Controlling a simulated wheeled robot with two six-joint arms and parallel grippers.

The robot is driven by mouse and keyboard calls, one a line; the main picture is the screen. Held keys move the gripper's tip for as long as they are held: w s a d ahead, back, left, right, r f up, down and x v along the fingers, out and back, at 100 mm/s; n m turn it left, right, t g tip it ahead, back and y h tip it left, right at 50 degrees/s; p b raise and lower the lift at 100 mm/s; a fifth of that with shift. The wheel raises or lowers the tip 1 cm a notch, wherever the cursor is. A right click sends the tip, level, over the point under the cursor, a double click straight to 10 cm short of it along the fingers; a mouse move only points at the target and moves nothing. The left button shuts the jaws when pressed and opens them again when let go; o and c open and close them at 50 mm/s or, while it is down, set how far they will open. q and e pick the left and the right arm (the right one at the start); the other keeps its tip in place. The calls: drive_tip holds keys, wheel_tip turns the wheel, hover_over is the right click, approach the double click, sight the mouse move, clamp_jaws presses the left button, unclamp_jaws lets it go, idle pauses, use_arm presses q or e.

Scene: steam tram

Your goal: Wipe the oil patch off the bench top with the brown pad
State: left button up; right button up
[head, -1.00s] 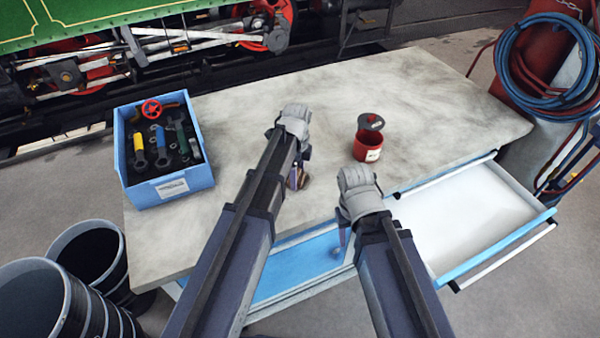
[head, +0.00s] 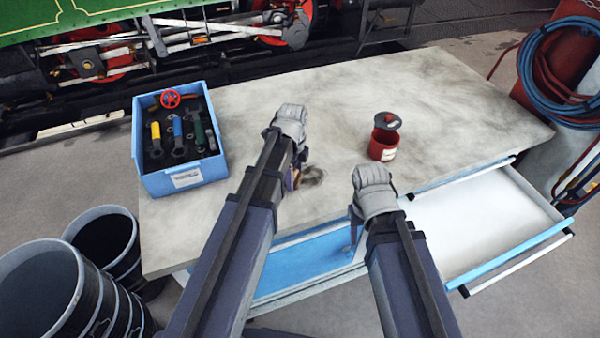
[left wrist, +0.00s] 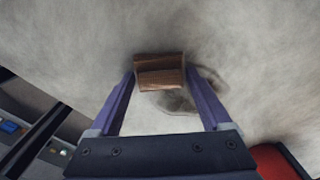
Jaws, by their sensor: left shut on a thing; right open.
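The brown pad (left wrist: 160,72) is between the fingertips of my left gripper (left wrist: 160,80), which is shut on it. In the head view my left gripper (head: 293,180) is low over the bench top (head: 240,100), partly hidden behind its own wrist. The oil patch (head: 313,176) is a dark smudge just right of the gripper. In the left wrist view the patch (left wrist: 207,82) spreads right of and below the pad, which overlaps its left part. I cannot tell whether the pad touches the bench. My right gripper (head: 354,235) is open and empty near the bench's front edge.
A red tin (head: 383,146) with a grey-topped lid stands right of the patch. A blue crate (head: 187,180) of tools sits at the bench's left end. An open drawer (head: 480,225) juts out at front right. Black bins (head: 50,285) stand at lower left.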

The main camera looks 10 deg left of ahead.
use_arm(q)
drive_tip(key=shift+s+a, duration=0.3)
drive_tip(key=shift+a, duration=0.1)
drive_tip(key=shift+w, duration=0.1)
drive_tip(key=shift+w+a, duration=0.5)
drive_tip(key=shift+w, duration=0.15)
drive_tip(key=shift+d, duration=0.15)
drive_tip(key=shift+w+d, duration=0.45)
drive_tip(key=shift+d, duration=0.25)
drive_tip(key=shift+w+d, duration=0.45)
drive_tip(key=shift+d, duration=0.2)
drive_tip(key=shift+d, duration=0.1)
